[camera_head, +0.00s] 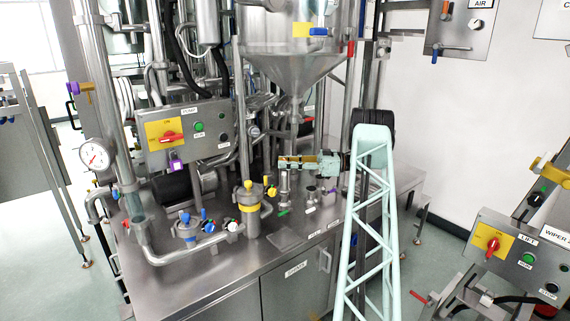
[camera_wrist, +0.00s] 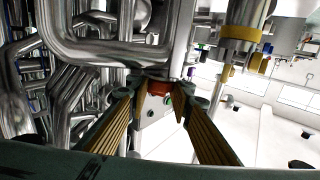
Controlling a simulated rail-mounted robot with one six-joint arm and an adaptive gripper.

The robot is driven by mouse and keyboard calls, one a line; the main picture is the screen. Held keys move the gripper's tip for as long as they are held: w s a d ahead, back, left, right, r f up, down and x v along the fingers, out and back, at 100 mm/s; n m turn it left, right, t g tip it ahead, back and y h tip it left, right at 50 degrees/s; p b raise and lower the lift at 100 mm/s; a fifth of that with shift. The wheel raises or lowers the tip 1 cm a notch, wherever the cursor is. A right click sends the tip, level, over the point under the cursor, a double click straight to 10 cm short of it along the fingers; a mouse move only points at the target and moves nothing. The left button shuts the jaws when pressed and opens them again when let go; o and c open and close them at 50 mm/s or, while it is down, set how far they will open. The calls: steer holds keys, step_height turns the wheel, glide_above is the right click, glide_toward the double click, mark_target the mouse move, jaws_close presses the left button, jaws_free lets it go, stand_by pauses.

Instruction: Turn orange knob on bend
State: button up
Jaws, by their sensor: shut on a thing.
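The orange knob (camera_wrist: 158,87) shows in the wrist view between the tips of my gripper (camera_wrist: 161,98). It sits just below a shiny curved steel pipe (camera_wrist: 100,55), the bend. My fingers close in on the knob from both sides and are shut on it. In the head view my gripper (camera_head: 282,162) points left, below the cone of the steel hopper.
Pipes and valves crowd the steel bench (camera_head: 215,280) around my gripper. A yellow-banded fitting (camera_head: 248,208) stands to the left and a control box (camera_head: 190,138) is further left. The steel hopper (camera_head: 290,60) hangs above. A wiper box (camera_head: 520,262) stands at right.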

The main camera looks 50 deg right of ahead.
steer(key=shift+a+f+n+g+y+b, duration=0.15)
steer(key=shift+n+g+y+b, duration=0.2)
steer(key=shift+n+g+y, duration=1.15)
steer(key=shift+y, duration=0.4)
steer(key=o, duration=0.8)
steer(key=shift+r, duration=0.3)
steer(key=shift+r, duration=4.85)
steer(key=shift+o, duration=0.2)
